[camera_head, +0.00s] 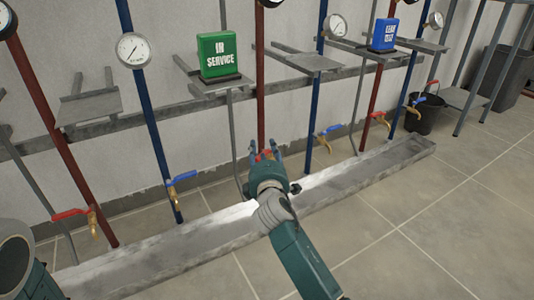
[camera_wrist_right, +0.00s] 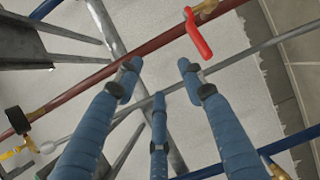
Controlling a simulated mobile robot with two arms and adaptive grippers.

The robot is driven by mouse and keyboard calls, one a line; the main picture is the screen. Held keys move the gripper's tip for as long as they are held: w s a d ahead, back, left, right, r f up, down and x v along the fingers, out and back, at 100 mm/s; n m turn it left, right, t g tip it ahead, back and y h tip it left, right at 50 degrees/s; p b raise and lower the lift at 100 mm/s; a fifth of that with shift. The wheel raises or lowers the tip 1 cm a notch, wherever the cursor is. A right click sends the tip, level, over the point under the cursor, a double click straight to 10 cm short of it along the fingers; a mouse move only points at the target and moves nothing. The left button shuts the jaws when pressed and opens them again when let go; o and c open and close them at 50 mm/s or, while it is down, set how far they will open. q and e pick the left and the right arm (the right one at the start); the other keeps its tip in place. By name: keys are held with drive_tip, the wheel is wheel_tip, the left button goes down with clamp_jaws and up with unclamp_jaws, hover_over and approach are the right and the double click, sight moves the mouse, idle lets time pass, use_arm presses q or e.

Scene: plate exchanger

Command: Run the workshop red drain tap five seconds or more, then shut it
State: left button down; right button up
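My right gripper (camera_head: 267,154) is at the lower end of the middle red pipe (camera_head: 260,80) and largely hides the tap there. In the right wrist view, the gripper (camera_wrist_right: 160,69) has its blue fingers spread, with nothing between them. A red tap lever (camera_wrist_right: 198,34) on a brass valve (camera_wrist_right: 207,8) lies beyond the fingertips, up and right, apart from them. I see no water running. Another red tap (camera_head: 72,214) is at the left and one more (camera_head: 379,115) at the right. No label shows which is the workshop one. My left gripper is not in view.
A long metal drain trough (camera_head: 150,247) runs along the floor under the taps. Blue-handled taps (camera_head: 181,177) (camera_head: 330,129) flank the middle red pipe. A green "IN SERVICE" sign (camera_head: 219,54) and a blue sign (camera_head: 384,34) stand on shelves. A black bucket (camera_head: 424,114) is at right.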

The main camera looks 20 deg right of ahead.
drive_tip(key=s, duration=0.1)
drive_tip(key=s+p, duration=0.1)
drive_tip(key=s, duration=0.1)
drive_tip(key=shift+d+f, duration=0.1)
drive_tip(key=shift+f, duration=0.1)
